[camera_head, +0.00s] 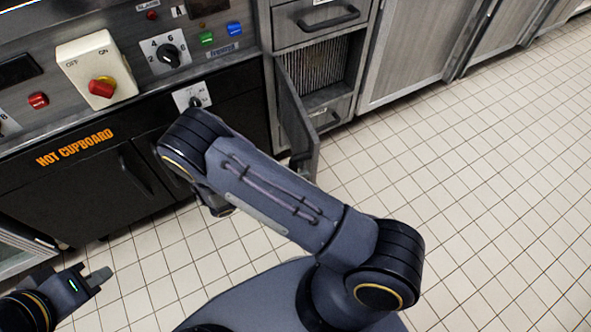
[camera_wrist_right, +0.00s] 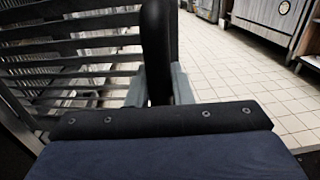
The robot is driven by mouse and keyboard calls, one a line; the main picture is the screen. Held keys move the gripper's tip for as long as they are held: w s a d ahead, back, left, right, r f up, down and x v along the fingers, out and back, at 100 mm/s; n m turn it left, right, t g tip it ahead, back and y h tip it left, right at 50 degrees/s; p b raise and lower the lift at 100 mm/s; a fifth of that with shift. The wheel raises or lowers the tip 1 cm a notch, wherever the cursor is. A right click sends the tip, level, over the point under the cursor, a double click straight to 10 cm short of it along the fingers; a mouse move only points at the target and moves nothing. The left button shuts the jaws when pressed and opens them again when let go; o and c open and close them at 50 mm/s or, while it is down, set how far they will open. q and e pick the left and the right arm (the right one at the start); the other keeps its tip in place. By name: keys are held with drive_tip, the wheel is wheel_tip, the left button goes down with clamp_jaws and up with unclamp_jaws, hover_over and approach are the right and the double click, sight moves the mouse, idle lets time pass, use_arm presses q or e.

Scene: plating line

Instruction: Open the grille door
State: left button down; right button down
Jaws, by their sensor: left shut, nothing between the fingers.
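The grille door (camera_head: 297,117) stands swung out from a grey cabinet in the head view, leaving an opening beside it. In the right wrist view its dark horizontal slats (camera_wrist_right: 65,62) fill the left side. A black upright handle (camera_wrist_right: 157,40) stands in front of the slats. My right gripper (camera_wrist_right: 160,88) has one finger on each side of the handle and appears shut on it. In the head view my right forearm hides this gripper and the handle. My left gripper (camera_head: 97,283) is shut and empty at the lower left, well away from the door.
A black hot cupboard (camera_head: 75,190) with a control panel above it stands left of the door. A drawer (camera_head: 318,20) sits above the opening. Grey cabinets (camera_head: 410,50) line the wall to the right. The tiled floor (camera_head: 470,180) is clear to the right.

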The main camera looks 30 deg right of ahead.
drive_tip(key=c, duration=1.6)
unclamp_jaws()
drive_tip(key=shift+s, duration=0.1)
drive_tip(key=a, duration=0.4)
drive_tip(key=a+p, duration=0.1)
drive_tip(key=a, duration=0.3)
drive_tip(key=shift+w, duration=0.2)
